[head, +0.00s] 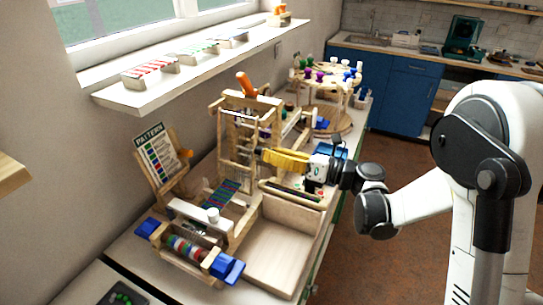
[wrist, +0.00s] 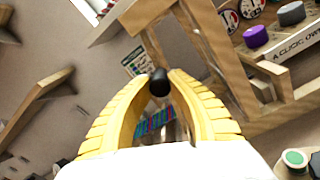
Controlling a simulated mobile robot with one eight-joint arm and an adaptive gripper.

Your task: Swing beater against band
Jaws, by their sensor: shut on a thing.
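A small wooden loom (head: 225,108) stands on the bench, with an upright frame and an orange handle on top. A woven band (head: 222,192) in blue, green and red stripes slopes down in front of the frame; it also shows between my fingers in the wrist view (wrist: 155,123). My gripper (head: 263,156) has yellow fingers and reaches in from the right at the frame. In the wrist view its fingertips close around a black round knob (wrist: 158,82), which seems to belong to the beater. The beater's own bars are hard to tell from the frame.
A pattern card (head: 157,152) leans on a stand at the left. A beaded roller with blue ends (head: 188,248) lies in front. An open wooden tray (head: 283,243) is at the front right. A round peg stand (head: 325,115) is behind. A window shelf (head: 140,92) overhangs the left.

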